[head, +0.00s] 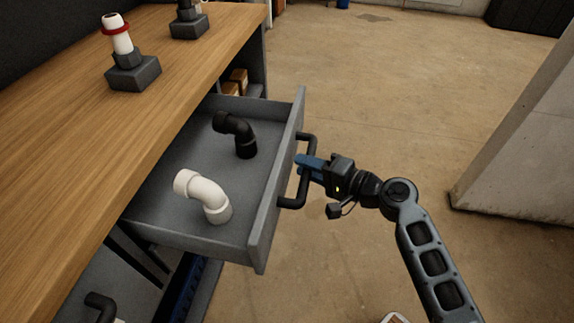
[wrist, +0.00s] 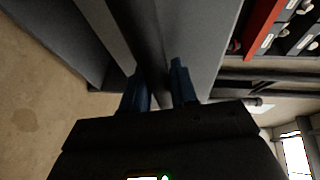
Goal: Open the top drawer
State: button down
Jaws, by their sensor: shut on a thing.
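The top drawer (head: 262,225) is grey and stands pulled out from under the wooden bench top. Its black bar handle (head: 313,150) is on the front panel. My gripper (head: 304,165) is shut on the handle, with its blue fingers around the bar. In the wrist view the fingers of my gripper (wrist: 160,88) lie on both sides of the dark handle bar (wrist: 146,45). A black elbow pipe (head: 238,135) and a white elbow pipe (head: 205,195) lie inside the drawer.
The wooden bench top (head: 120,130) carries a white fitting with a red ring (head: 117,35) on a grey block. A concrete pillar (head: 520,160) stands at right. Open floor (head: 380,90) lies beyond the gripper.

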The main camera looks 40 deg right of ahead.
jog(key=shift+s+d, duration=0.4)
jog(key=shift+s, duration=0.2)
jog(key=c, duration=1)
grip_release()
jog(key=shift+o, duration=0.2)
jog(key=v, duration=0.7)
jog(key=shift+s+b, duration=0.35)
jog(key=shift+b, duration=0.05)
